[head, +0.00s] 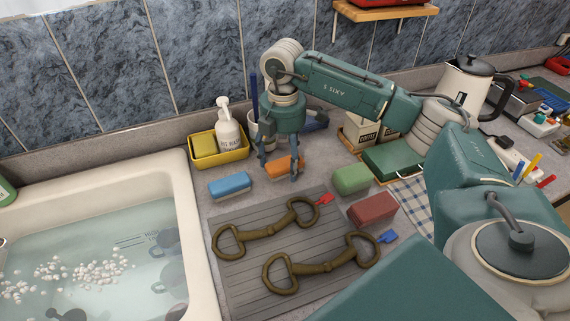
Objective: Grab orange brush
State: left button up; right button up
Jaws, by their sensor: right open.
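The orange brush (286,168) lies on the counter between a blue brush and a green brush, with pale bristles at its lower edge. My right gripper (279,172) points straight down over it. Its fingers are apart, one at the left and one in front of the orange brush, hiding part of it. I cannot tell whether the fingers touch the brush. My left gripper is not in view.
The blue brush (230,184), green brush (351,179) and red brush (372,208) stand close by. Two brass bits (268,232) lie on a grey ribbed mat (232,276). A yellow tray (236,155) with a white bottle (227,128) is behind. A water-filled sink (185,215) is left.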

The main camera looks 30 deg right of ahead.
jog(key=shift+c, duration=1.1)
jog(key=c, duration=1.1)
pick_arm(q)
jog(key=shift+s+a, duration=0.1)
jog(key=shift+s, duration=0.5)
pick_arm(e)
jog(key=shift+o, duration=0.2)
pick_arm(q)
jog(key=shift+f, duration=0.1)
pick_arm(e)
jog(key=shift+r, duration=0.1)
